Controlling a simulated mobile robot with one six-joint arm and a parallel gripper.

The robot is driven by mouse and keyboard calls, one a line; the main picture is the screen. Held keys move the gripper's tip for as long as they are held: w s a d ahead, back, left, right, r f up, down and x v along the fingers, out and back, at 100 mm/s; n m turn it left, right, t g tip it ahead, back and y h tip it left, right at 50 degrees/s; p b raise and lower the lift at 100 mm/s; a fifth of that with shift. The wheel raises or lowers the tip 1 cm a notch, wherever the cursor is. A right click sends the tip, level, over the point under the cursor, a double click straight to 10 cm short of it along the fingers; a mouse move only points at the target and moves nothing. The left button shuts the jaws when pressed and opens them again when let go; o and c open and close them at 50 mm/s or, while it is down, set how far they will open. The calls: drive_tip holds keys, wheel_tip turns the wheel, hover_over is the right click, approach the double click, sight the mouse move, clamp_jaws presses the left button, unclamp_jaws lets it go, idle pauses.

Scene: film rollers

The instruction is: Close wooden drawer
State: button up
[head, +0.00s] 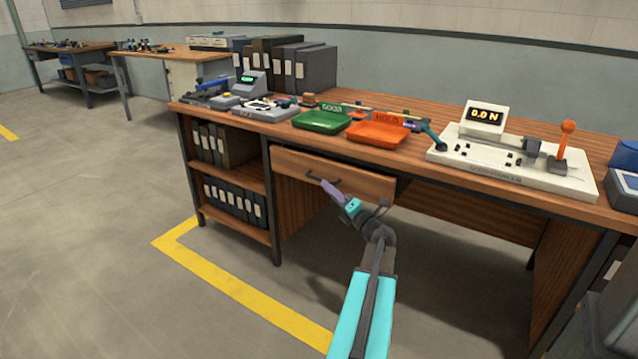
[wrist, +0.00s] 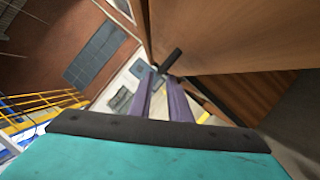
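The wooden drawer (head: 360,181) sits under the desk top, left of the middle, and its front appears to stand out a little from the desk. A dark bar handle (head: 313,177) is on its front. My gripper (head: 326,187), with purple fingers, is at the right part of the handle. In the wrist view, the fingers of my gripper (wrist: 159,82) show a gap between them, and the dark handle (wrist: 172,60) lies at their tips. I cannot tell whether they touch it. The drawer front (wrist: 235,35) fills the upper right there. The drawer's inside is hidden.
The wooden desk (head: 420,165) carries a green tray (head: 322,122), an orange tray (head: 376,133) and a white force tester (head: 510,165). Shelves with dark binders (head: 230,200) stand left of the drawer. The floor in front, with a yellow line (head: 235,286), is clear.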

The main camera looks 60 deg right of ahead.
sight(319, 180)
drive_tip(key=shift+b+x, duration=0.5)
drive_tip(key=shift+x, duration=2.45)
clamp_jaws()
